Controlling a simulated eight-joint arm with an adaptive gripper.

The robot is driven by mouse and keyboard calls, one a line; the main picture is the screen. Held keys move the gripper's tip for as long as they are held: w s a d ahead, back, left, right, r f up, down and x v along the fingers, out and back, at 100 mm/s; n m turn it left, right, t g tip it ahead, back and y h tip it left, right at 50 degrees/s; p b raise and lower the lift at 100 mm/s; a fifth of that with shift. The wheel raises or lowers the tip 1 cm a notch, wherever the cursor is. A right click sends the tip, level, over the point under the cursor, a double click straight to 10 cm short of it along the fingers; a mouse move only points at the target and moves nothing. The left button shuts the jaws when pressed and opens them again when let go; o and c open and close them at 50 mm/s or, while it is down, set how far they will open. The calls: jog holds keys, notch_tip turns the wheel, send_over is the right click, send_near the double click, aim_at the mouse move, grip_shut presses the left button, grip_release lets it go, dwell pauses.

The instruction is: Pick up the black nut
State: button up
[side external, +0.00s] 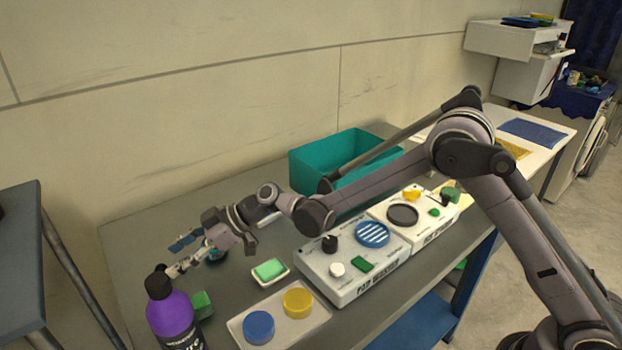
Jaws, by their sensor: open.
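My gripper (182,257) is open at the left part of the grey table, low over the top, with its fingers pointing left toward the purple bottle. I cannot make out a black nut for certain. A small dark, teal-edged round thing (217,257) shows partly beneath my gripper, and I cannot tell what it is. My gripper and wrist hide part of the table there. A black knob-like piece (330,243) stands on the white control box.
A purple bottle (175,318) with a black cap stands near the fingertips, a green block (202,305) beside it. A green soap in a dish (270,271), a tray with blue and yellow discs (285,326), white control boxes (345,282) and a teal bin (310,172) crowd the table (140,238).

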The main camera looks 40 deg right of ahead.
aim_at(164, 265)
jog(key=shift+x, duration=1.85)
jog(key=shift+s, duration=0.1)
grip_shut()
jog(key=shift+r, duration=0.1)
